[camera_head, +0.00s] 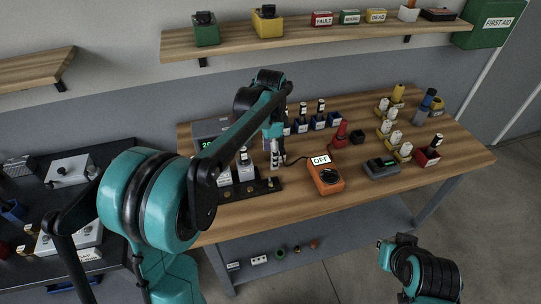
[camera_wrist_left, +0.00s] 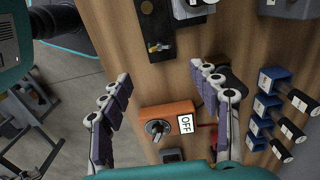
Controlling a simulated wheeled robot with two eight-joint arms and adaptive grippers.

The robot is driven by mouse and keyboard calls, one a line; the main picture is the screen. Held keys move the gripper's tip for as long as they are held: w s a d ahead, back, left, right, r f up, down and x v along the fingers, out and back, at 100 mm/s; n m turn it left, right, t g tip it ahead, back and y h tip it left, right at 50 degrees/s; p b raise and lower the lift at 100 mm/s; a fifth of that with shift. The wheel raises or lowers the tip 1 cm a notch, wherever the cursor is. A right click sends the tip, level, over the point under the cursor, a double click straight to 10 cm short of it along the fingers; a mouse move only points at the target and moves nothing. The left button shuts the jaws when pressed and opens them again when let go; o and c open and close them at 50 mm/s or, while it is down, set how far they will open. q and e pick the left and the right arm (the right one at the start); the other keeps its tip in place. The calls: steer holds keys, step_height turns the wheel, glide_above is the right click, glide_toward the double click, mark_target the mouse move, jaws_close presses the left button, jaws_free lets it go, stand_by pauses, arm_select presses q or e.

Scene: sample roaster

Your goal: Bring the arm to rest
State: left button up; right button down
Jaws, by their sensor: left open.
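My left arm reaches over the wooden bench (camera_head: 440,180) from the left. Its left gripper (camera_head: 275,155) points down, above the bench behind a black holder strip (camera_head: 255,188). In the left wrist view the orange box (camera_wrist_left: 160,115) shows low between the fingers. A part of my right arm shows at the lower right; I cannot make out its gripper.
Blue holders (camera_head: 318,122) with dark-topped items stand behind the gripper. A red item (camera_head: 341,133), a dark grey device (camera_head: 381,168) and yellow holders (camera_head: 386,128) stand to the right. A wall shelf (camera_head: 330,35) runs above. Bare wood lies along the bench's front.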

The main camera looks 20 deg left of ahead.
arm_select(q)
steer(key=s+a+f+n+t, duration=0.1)
steer(key=s+n+t, duration=0.6)
steer(key=s, duration=1.4)
steer(key=shift+s+n+b, duration=0.25)
steer(key=shift+n+b, duration=0.2)
steer(key=shift+n, duration=1.85)
steer(key=shift+a, duration=0.1)
